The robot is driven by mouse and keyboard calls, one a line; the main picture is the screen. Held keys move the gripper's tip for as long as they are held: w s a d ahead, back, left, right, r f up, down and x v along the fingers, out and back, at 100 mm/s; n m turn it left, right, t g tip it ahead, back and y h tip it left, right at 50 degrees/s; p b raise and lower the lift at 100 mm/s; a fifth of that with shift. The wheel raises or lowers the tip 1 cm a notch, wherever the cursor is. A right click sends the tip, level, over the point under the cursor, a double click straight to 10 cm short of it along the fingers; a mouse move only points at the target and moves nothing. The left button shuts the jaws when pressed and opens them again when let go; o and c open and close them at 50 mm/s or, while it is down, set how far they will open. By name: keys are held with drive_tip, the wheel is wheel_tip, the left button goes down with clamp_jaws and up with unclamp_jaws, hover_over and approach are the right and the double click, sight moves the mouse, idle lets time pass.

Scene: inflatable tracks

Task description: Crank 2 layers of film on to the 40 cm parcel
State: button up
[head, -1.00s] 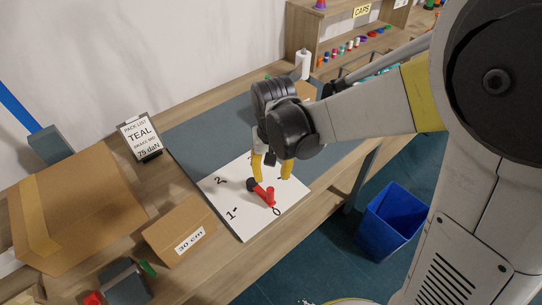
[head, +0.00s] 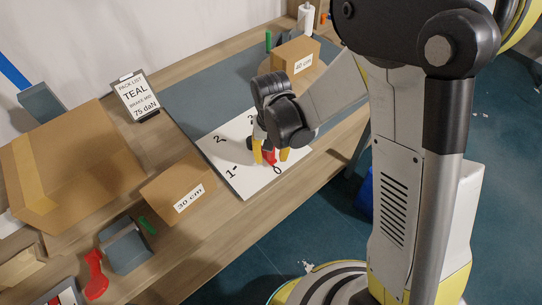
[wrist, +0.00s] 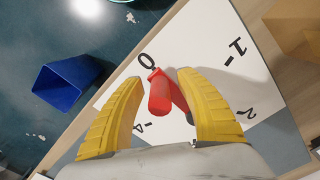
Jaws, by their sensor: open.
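The red crank handle (head: 269,157) stands on a white dial board (head: 238,178) marked with numbers around it. My gripper (head: 270,157) is open over the board, near the 0 side. In the wrist view, the red handle (wrist: 165,95) lies between the two yellow fingers (wrist: 160,75), with gaps on both sides. The crank's hub is mostly hidden by my gripper. The 40 cm parcel (head: 296,58) is a brown box at the back of the bench. A white roll (head: 306,20) stands behind it; I cannot tell whether any film is on the parcel.
A 30 cm box (head: 178,190) sits left of the board, with a larger carton (head: 70,155) beyond it. A pack list sign (head: 137,97) reads TEAL, 75 daN. Red and green items lie at front left. A blue bin (wrist: 68,88) stands on the floor beside the bench.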

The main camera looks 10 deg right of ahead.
clamp_jaws()
drive_tip(key=shift+a, duration=0.1)
